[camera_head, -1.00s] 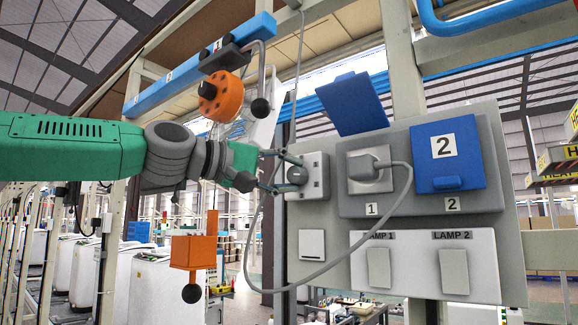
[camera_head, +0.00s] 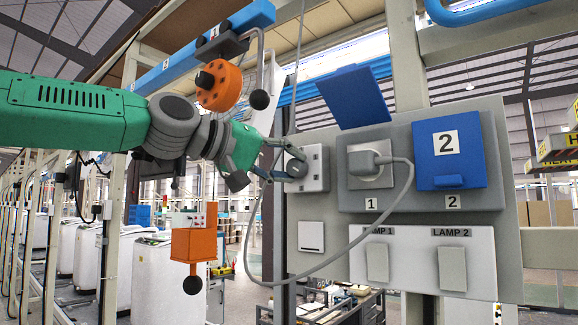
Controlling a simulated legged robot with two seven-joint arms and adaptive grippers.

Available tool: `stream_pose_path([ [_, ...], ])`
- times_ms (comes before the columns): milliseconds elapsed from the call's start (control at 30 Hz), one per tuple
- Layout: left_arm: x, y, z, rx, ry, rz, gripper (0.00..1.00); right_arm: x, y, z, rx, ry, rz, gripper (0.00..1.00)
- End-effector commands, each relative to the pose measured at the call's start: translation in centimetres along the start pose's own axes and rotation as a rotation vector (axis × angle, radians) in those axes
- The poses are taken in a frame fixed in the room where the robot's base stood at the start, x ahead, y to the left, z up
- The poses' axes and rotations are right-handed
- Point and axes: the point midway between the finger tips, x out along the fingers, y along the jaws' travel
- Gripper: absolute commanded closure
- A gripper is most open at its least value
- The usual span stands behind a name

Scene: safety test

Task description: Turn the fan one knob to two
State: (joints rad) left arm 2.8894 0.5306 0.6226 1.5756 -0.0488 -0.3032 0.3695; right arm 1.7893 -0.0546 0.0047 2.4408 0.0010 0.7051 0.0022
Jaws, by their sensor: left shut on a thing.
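The fan knob (camera_head: 297,168) is a dark round knob on a small light-grey plate (camera_head: 317,168) at the left of the grey panel. My left gripper (camera_head: 290,166) comes in from the left and is shut on the knob, with one finger above it and one below. The fingers partly cover the knob, and I cannot read its setting. My right gripper is not in view.
Right of the knob, a grey plug sits in socket 1 (camera_head: 358,182), its cable looping down below the gripper. A blue cover (camera_head: 447,140) marked 2, lamp switches (camera_head: 452,268) and a white square switch (camera_head: 311,237) are nearby. An orange disc (camera_head: 222,88) hangs above my wrist.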

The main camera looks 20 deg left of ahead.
Motion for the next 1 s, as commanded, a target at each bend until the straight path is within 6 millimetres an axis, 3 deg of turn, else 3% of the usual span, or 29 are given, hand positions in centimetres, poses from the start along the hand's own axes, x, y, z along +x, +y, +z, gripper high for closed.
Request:
stream_pose_path([
  [167, 0.4, -0.7, 0.7, -0.003, -0.019, -0.013, 0.99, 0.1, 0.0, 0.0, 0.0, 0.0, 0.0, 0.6],
  [200, 0.4, -0.7, 0.7, -0.003, -0.019, -0.013, 0.57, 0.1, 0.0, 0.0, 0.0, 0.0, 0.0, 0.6],
  [233, 0.4, -0.7, 0.7, -0.003, -0.019, -0.013, 0.5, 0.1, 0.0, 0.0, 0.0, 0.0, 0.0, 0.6],
  [567, -0.1, -0.2, 0.3, -0.002, -0.008, -0.005, 0.5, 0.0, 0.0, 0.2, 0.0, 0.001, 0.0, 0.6],
  [800, -3.4, -0.2, 0.2, -0.003, -0.006, -0.002, 0.5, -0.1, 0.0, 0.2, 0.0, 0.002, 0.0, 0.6],
  [1000, -5.0, -0.4, 0.3, -0.004, -0.015, -0.001, 0.5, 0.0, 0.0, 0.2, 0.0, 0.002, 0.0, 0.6],
])
